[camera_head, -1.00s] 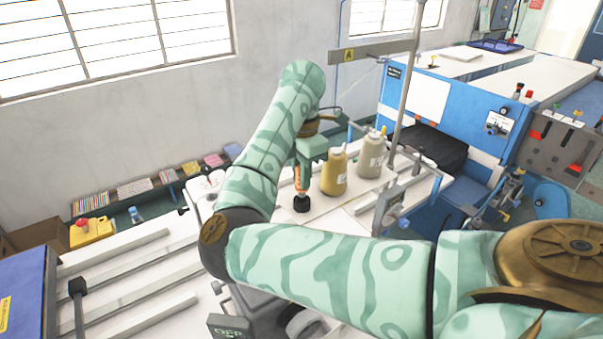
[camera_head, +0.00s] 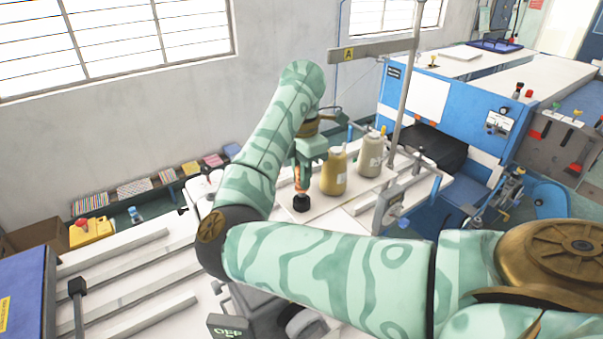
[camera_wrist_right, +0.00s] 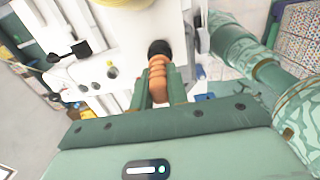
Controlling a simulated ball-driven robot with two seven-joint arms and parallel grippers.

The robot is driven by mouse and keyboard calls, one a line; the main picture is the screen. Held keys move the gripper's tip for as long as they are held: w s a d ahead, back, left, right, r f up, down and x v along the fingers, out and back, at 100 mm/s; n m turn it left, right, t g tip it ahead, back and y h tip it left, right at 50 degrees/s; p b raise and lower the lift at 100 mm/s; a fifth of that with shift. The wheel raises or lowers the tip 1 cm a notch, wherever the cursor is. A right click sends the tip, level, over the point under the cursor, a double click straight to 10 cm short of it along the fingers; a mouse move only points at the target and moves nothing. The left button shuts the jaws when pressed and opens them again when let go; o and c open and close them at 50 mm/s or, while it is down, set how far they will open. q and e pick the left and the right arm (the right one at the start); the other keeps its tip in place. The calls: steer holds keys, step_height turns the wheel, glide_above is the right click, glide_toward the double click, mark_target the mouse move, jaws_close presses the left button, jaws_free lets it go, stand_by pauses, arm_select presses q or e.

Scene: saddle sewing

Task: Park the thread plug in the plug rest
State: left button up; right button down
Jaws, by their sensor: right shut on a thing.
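My right gripper (camera_wrist_right: 162,88) is shut on the thread plug (camera_wrist_right: 157,75), an orange ridged piece between its fingers. In the head view the orange plug (camera_head: 302,178) hangs roughly upright below my right gripper (camera_head: 304,168), over the white table. A dark round piece (camera_head: 300,203) sits at the plug's lower end, and it also shows in the right wrist view (camera_wrist_right: 158,47). I cannot tell whether this is the plug's own end or the plug rest, nor whether it touches the table. My left gripper is not in view.
A tan thread cone (camera_head: 334,173) and a grey thread cone (camera_head: 369,156) stand just right of the gripper. A metal post (camera_head: 405,85) rises behind them. A blue machine (camera_head: 450,115) fills the right. White rails (camera_head: 125,250) lie at left.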

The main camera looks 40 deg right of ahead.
steer(key=shift+f+b, duration=1.35)
steer(key=shift+f, duration=0.25)
steer(key=c, duration=1.3)
jaws_free()
step_height(320, 180, up, 16)
steer(key=shift+r, duration=0.2)
